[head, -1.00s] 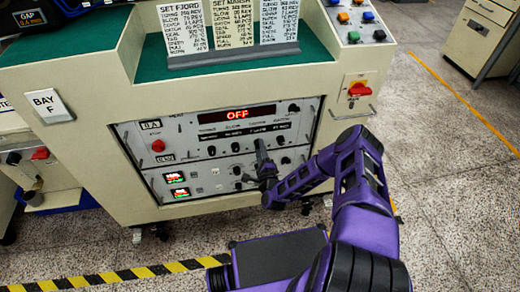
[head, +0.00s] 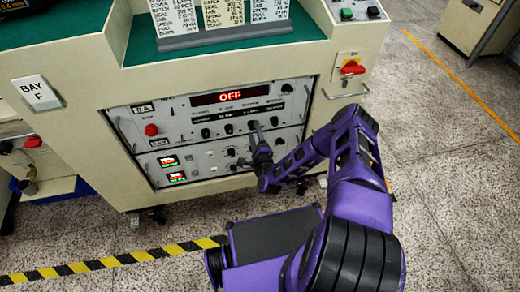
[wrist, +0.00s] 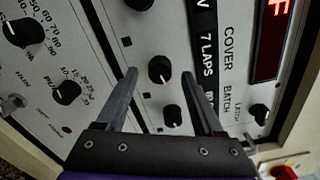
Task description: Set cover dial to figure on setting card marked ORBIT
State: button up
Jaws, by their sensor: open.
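The cover dial (wrist: 160,70), a black knob with a white mark, stands in line with the COVER label (wrist: 230,47) and a strip reading 7 LAPS (wrist: 207,58) in the wrist view. My gripper (wrist: 159,75) is open, its fingertips on either side of this dial; contact cannot be told. In the head view my gripper (head: 256,127) is at the upper row of knobs and hides part of it. Three setting cards (head: 176,24) (head: 222,13) (head: 268,10) stand on the green top; their titles are cut off, so ORBIT cannot be read.
The batch dial (wrist: 172,115) is close beside my right finger. Another knob (wrist: 258,113) sits to the right. The red display (head: 231,97) reads OFF. A red button (head: 151,130), a red switch (head: 351,67) and panel handles are nearby. A lower panel has further knobs (wrist: 66,92).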

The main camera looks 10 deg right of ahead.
jog(key=s+p, duration=0.1)
jog(key=s, duration=1.5)
